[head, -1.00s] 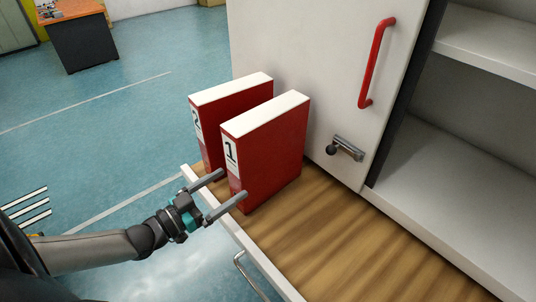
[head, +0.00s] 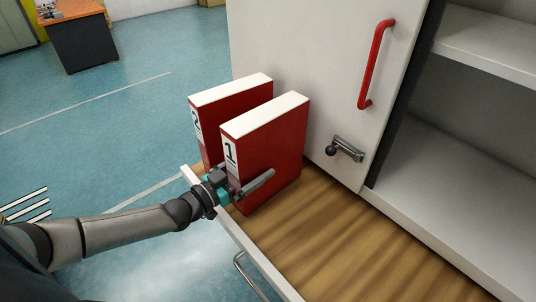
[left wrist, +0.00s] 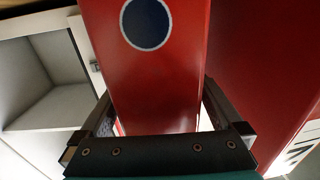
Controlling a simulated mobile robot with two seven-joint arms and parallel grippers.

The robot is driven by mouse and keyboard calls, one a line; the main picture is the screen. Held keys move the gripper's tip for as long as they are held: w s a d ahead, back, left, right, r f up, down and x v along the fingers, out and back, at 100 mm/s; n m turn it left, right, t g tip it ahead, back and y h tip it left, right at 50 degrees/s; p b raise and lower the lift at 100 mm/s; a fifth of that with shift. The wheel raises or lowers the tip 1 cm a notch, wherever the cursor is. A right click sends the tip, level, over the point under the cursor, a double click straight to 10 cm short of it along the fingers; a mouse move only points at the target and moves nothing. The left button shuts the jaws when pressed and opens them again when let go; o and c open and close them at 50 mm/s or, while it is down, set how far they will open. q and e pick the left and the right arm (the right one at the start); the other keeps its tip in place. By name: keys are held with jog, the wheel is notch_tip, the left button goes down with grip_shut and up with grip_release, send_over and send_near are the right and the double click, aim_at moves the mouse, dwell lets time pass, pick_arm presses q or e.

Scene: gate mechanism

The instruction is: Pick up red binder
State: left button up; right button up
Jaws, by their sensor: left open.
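Two red binders with white tops stand upright in the open drawer. The binder labelled 1 (head: 272,150) is in front, and the binder labelled 2 (head: 207,138) is behind it to the left. My left gripper (head: 246,180) is at the spine of binder 1, low down. One finger lies along its right side; the other is hidden behind it, on the side of binder 2. In the left wrist view, the red spine with a dark round hole (left wrist: 147,22) stands between the two open fingers. The right gripper is not in view.
The wooden drawer bottom (head: 320,237) is bare to the right of the binders. Behind stands a white cabinet door with a red handle (head: 376,65) and a metal latch (head: 345,149). Empty white shelves (head: 470,150) are at right. A desk (head: 80,38) stands far off.

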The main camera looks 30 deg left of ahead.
pick_arm(q)
jog(key=shift+w+d, duration=0.2)
jog(key=shift+w, duration=0.2)
jog(key=shift+c, duration=0.2)
grip_shut()
dwell(0.4)
jog(key=shift+r, duration=0.2)
